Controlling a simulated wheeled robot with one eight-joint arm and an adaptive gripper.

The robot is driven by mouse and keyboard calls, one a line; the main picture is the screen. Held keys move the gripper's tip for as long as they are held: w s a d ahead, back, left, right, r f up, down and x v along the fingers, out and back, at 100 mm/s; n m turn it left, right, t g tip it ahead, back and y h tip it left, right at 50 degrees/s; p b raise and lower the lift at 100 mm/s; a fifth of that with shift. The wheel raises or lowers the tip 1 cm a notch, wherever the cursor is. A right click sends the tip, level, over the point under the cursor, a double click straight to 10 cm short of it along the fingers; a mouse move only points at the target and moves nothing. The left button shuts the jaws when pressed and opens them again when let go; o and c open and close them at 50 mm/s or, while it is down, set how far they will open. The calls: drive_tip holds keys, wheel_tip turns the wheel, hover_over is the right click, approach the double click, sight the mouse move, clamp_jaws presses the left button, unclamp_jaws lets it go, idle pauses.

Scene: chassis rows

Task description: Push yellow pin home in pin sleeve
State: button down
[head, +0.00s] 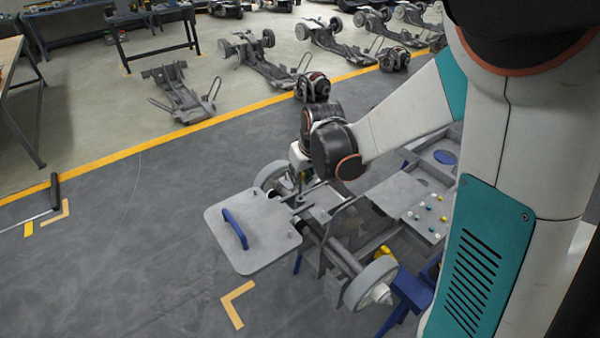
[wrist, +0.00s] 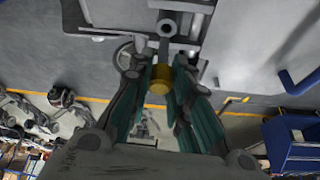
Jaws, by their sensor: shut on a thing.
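In the wrist view, the yellow pin (wrist: 158,82) sits between the teal fingers of my gripper (wrist: 163,78), which are shut on it. A grey cylindrical part with a round ring (wrist: 167,27), apparently the pin sleeve, lies in line with the pin just above it in the picture. How deep the pin sits in the sleeve cannot be told. In the head view, my gripper (head: 298,158) is at the near chassis, largely behind my own arm, and the pin and sleeve cannot be made out there.
The near chassis has a grey plate (head: 265,256) with a blue handle (head: 235,229) and a wheel (head: 371,283). A grey tray (head: 436,236) with small coloured pieces is at its right. More chassis (head: 262,62) stand beyond the yellow floor line. The floor at left is mostly clear.

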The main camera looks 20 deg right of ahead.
sight(301, 189)
drive_tip(key=shift+f, duration=0.45)
drive_tip(key=shift+s+b, duration=0.15)
drive_tip(key=shift+b, duration=0.15)
drive_tip(key=shift+f+b, duration=1.05)
drive_tip(key=shift+f, duration=0.15)
idle(0.7)
drive_tip(key=shift+f+b, duration=0.3)
drive_tip(key=shift+f, duration=0.05)
drive_tip(key=shift+f+b, duration=0.7)
drive_tip(key=shift+f, duration=0.1)
drive_tip(key=c, duration=1.4)
unclamp_jaws()
drive_tip(key=shift+r, duration=0.1)
drive_tip(key=v, duration=1.2)
